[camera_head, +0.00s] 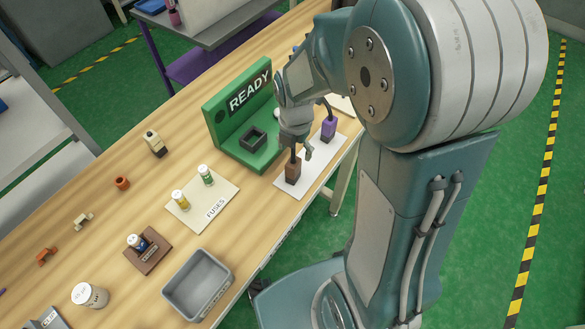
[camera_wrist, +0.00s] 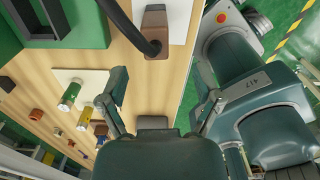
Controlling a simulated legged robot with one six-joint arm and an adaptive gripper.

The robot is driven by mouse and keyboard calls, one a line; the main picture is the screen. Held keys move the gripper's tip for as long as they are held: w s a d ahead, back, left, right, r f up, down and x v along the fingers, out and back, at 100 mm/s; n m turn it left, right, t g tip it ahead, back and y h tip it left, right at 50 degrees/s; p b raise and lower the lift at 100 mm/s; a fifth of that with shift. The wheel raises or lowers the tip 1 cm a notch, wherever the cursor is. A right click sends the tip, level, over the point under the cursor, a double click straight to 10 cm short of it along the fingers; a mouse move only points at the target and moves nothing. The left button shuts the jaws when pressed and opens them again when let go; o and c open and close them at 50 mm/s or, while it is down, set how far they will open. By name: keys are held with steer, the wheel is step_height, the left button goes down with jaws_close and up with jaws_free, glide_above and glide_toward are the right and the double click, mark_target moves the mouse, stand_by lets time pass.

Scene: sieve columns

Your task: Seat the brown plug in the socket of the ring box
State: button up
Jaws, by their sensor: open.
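The brown plug (camera_head: 292,171) stands upright on a white mat (camera_head: 311,178), with a dark cable rising from its top. My gripper (camera_head: 300,150) is open just above and beside it. In the wrist view the plug (camera_wrist: 157,45) lies ahead of my spread fingers (camera_wrist: 167,85), not between them. The green box (camera_head: 226,145) has an upright panel reading READY and a dark square ring socket (camera_head: 252,138) on its base. The socket looks empty and is left of my gripper. Part of the box also shows in the wrist view (camera_wrist: 92,36).
A purple plug (camera_head: 328,131) stands on the same mat behind my gripper. A fuse card (camera_head: 208,219) with two fuses, a grey bin (camera_head: 197,285) and a brown block (camera_head: 149,257) stand nearer. The table's right edge runs close to the mat.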

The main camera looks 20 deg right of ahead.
mark_target(293, 161)
steer(key=f, duration=0.8)
steer(key=shift+w+a+f, duration=0.2)
steer(key=shift+w+f, duration=0.05)
jaws_close()
